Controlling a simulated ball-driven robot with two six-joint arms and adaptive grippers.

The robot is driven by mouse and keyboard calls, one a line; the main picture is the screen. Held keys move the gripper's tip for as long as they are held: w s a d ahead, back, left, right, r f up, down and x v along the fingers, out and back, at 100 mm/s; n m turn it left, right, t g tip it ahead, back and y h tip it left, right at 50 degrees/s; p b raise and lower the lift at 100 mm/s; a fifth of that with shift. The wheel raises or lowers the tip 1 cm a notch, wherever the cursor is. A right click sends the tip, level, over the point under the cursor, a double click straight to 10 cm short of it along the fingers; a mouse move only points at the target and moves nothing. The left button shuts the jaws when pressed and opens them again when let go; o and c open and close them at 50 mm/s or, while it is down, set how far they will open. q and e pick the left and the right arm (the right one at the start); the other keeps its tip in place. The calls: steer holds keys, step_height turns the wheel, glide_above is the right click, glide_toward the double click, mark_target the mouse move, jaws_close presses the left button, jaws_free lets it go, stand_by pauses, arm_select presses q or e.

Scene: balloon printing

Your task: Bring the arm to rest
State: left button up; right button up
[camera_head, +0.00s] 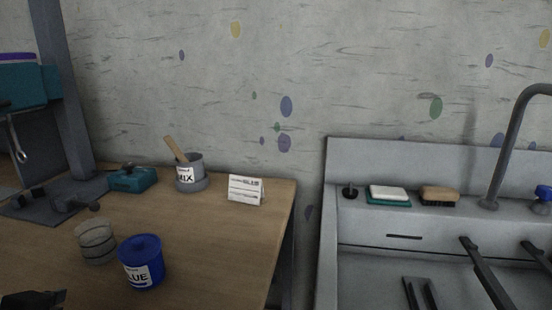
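A black tip, which looks like my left gripper (35,299), shows at the bottom left edge, over the front of the wooden table. Only a small part of it is in view, and I cannot tell whether it is open. Dark bars (485,272) rise over the sink at the lower right, with a shorter dark pair (420,293) beside them. I cannot tell which of these, if any, belong to my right gripper. No held object shows at either side.
The table (215,235) holds a blue pot (140,272), a glass jar (95,241), a grey mixing cup (185,176) with a stick, a teal device (131,179) and a white card (245,189). The sink (395,224) has a sponge (388,193), a brush (439,196) and a tap (508,150).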

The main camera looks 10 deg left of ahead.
arm_select(q)
steer(key=s+d+f+m+g, duration=0.1)
steer(key=s+d+f+g, duration=0.15)
steer(key=s+g, duration=0.75)
steer(key=s+a+f+t+b, duration=0.1)
steer(key=s+f, duration=0.2)
steer(key=f, duration=1.2)
steer(key=s+a+f+t+b, duration=0.1)
steer(key=s+f, duration=0.1)
steer(key=f, duration=1.3)
steer(key=s+f+g+b, duration=0.1)
steer(key=s+f, duration=1.4)
steer(key=s, duration=0.3)
steer(key=shift+a+f+n+b, duration=0.3)
steer(key=shift+a+b, duration=0.1)
